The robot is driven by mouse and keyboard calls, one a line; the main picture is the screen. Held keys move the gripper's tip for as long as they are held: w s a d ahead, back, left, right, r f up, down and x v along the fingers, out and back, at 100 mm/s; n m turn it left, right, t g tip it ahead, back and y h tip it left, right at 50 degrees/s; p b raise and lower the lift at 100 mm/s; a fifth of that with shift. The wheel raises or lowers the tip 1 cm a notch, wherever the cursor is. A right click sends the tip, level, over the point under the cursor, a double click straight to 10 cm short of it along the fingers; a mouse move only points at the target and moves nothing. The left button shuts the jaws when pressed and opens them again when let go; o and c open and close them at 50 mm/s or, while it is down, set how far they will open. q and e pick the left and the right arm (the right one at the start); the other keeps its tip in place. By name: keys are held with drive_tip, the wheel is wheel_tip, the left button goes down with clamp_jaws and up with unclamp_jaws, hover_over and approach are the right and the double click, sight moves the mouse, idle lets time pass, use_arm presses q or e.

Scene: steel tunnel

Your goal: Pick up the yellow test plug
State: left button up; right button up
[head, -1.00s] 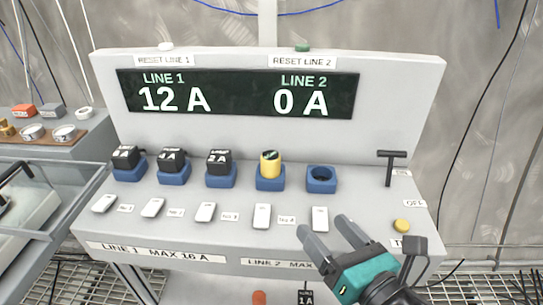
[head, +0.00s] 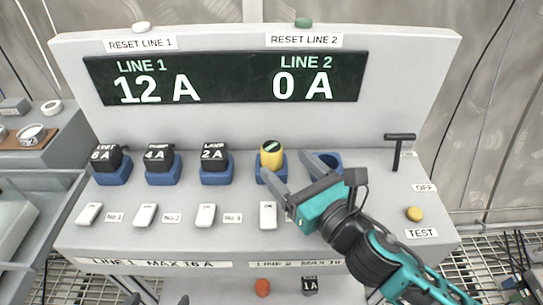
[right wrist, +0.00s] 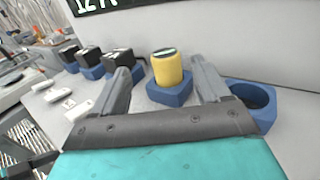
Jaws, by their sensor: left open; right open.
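The yellow test plug (head: 271,157) stands upright in the fourth blue socket (head: 262,174) from the left on the grey panel. It also shows in the right wrist view (right wrist: 168,70), its blue socket (right wrist: 170,95) below it. My right gripper (head: 287,165) is open, with its fingers pointing at the plug from the front right. In the right wrist view (right wrist: 160,67) the plug appears between the two fingers, with gaps on both sides. My left gripper (head: 159,299) is open at the bottom edge of the head view, with only its fingertips showing.
Black plugs (head: 214,156) stand in the three sockets to the left. An empty blue socket (head: 328,160) is just right of the yellow plug, partly behind my right gripper. White switches (head: 206,214) line the front. A black T-handle (head: 396,150) and yellow test button (head: 414,214) are at right.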

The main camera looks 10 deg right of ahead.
sight(278, 154)
drive_tip(key=shift+x, duration=1.05)
drive_tip(key=shift+d+x, duration=0.15)
drive_tip(key=shift+x, duration=1.15)
drive_tip(key=shift+d+x, duration=0.2)
drive_tip(key=shift+x, duration=1.05)
drive_tip(key=shift+w+f, duration=0.15)
drive_tip(key=shift+f, duration=0.05)
drive_tip(key=shift+c, duration=0.4)
